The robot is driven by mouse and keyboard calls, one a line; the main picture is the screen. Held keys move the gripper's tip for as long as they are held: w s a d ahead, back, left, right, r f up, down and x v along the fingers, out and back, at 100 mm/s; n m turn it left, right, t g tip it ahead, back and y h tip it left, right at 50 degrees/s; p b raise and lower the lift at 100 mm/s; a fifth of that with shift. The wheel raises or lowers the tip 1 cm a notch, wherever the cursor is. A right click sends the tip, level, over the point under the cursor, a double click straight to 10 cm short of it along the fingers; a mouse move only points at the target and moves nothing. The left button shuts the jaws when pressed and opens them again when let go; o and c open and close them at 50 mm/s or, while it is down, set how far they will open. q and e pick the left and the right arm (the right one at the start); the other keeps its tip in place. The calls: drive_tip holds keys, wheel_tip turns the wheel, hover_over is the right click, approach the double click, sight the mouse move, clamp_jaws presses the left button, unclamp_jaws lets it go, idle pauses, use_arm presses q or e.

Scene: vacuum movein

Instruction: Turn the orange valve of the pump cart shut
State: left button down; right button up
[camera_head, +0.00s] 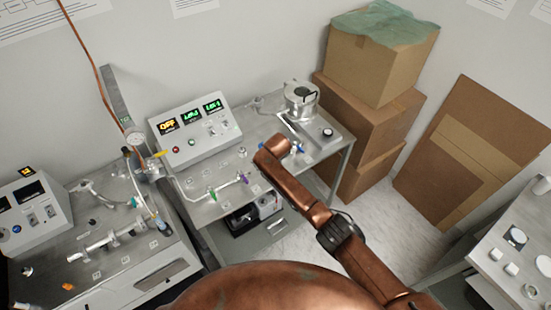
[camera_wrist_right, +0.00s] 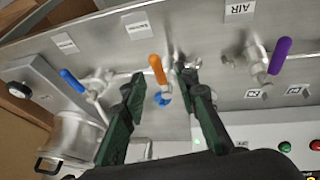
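In the right wrist view the orange valve handle (camera_wrist_right: 157,68) points up and slightly left in the picture, on a thin pipe along the metal top of the pump cart (camera_wrist_right: 215,50). My right gripper (camera_wrist_right: 160,78) is open, its dark green fingers on either side of the handle, with visible gaps. I cannot tell whether either finger touches the valve. In the head view my copper right arm reaches over the cart (camera_head: 215,208) and hides the orange valve and the gripper. My left gripper is not in view.
A blue-handled valve (camera_wrist_right: 72,80) and a purple-handled valve (camera_wrist_right: 279,55) flank the orange one. A display box (camera_head: 195,130) and a round metal chamber (camera_head: 301,100) stand on the cart. Cardboard boxes (camera_head: 375,65) are stacked to the right. Another equipment cart (camera_head: 110,265) stands left.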

drive_tip(key=v, duration=1)
drive_tip(key=shift+d, duration=0.15)
